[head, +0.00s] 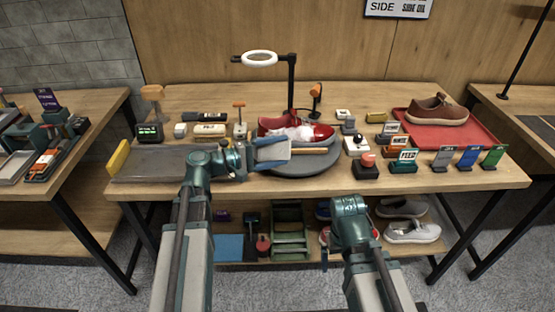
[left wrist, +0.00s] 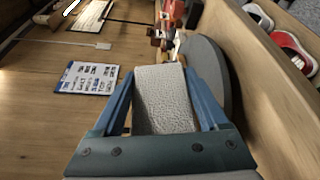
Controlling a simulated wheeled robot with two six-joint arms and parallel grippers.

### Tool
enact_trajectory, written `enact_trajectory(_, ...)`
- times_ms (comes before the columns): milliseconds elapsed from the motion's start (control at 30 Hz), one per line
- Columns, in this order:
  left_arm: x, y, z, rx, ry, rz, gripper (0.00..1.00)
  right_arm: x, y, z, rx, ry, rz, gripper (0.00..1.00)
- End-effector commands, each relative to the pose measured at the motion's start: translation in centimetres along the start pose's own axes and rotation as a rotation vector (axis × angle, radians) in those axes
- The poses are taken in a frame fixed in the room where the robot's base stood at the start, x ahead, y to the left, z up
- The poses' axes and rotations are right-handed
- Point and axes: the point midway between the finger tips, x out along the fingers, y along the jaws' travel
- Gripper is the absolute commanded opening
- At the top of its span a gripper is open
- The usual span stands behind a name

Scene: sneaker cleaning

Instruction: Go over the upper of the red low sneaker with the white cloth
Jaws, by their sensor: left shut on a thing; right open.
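The red low sneaker (head: 322,132) sits on the round grey turntable (head: 318,163) in the head view, with white foam or stuffing showing at its middle. My left gripper (head: 270,153) is in front of the sneaker, at the turntable's left front, and covers part of both. Whether the cloth touches the sneaker cannot be told. My right arm is folded low in front of the table, and its gripper does not show clearly.
A ring lamp (head: 261,58) stands behind the turntable. Small holders and cards crowd the right side. A brown shoe (head: 437,109) rests on a red tray (head: 470,135). More shoes (head: 412,232) are on the lower shelf.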

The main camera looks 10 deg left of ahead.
Motion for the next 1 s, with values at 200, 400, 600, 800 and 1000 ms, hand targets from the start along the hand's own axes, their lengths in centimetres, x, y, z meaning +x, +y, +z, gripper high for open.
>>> enact_trajectory(200, -0.1, 0.1, -0.4, 0.025, 0.007, 0.011, 0.13, 0.2, 0.0, 0.0, 0.0, 0.0, 0.0, 1.0)
enact_trajectory(400, 0.2, 0.0, -1.0, 0.023, 0.006, 0.01, 0.13, 0.4, 0.0, 0.0, 0.0, 0.0, 0.0, 1.0)
enact_trajectory(600, 0.8, 0.0, -2.4, 0.022, 0.006, 0.009, 0.13, 0.8, -0.1, 0.0, 0.0, 0.0, 0.0, 1.0)
enact_trajectory(800, 1.5, 0.1, -4.3, 0.022, 0.006, 0.009, 0.13, 1.3, -0.1, -0.1, 0.0, 0.0, 0.0, 1.0)
enact_trajectory(1000, 2.1, 0.1, -5.7, 0.022, 0.006, 0.009, 0.13, 1.6, -0.1, -0.1, 0.0, 0.0, 0.0, 1.0)
